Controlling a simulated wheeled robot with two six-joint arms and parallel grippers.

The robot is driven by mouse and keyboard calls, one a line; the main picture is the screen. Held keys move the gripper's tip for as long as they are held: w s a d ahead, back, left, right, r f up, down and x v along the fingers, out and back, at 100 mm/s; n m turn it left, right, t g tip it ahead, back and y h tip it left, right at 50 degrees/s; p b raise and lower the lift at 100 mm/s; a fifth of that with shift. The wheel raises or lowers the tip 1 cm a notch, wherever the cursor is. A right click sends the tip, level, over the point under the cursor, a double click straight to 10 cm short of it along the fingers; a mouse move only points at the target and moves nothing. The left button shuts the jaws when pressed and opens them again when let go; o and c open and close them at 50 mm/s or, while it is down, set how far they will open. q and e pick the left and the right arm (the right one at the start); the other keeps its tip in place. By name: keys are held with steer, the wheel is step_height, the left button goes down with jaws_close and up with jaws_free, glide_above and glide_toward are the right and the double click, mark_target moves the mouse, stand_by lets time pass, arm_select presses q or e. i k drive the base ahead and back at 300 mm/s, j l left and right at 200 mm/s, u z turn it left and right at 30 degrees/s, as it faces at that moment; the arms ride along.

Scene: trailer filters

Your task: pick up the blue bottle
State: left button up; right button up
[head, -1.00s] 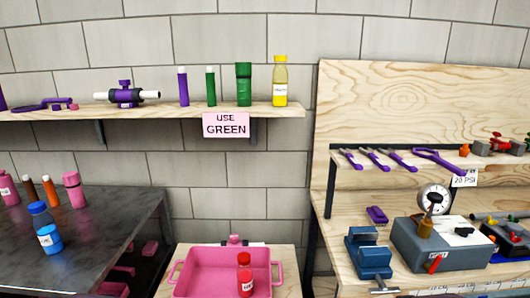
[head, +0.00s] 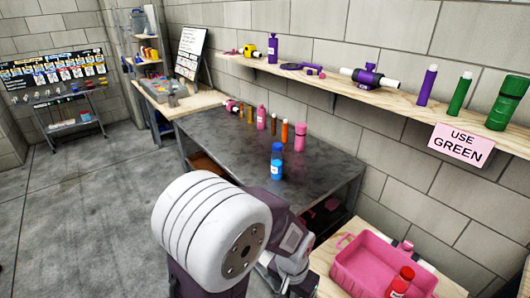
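The blue bottle (head: 277,162) stands upright near the front right of the dark workbench (head: 228,146). It has a dark blue cap, a lighter blue body and a white label. Part of one of my arms, with a large white round joint, rises at the bottom centre, in front of the bench and nearer to me than the bottle. I see no gripper fingers of either hand. The bottle is in full view and nothing holds it.
Behind the bottle stand a pink bottle (head: 300,137), an orange one (head: 284,132) and several others. A pink tray (head: 349,262) with a red bottle (head: 401,281) sits at lower right. A wall shelf (head: 391,90) runs above. Floor at left is clear.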

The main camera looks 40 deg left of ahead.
mark_target(276, 168)
steer(key=u, duration=1.2)
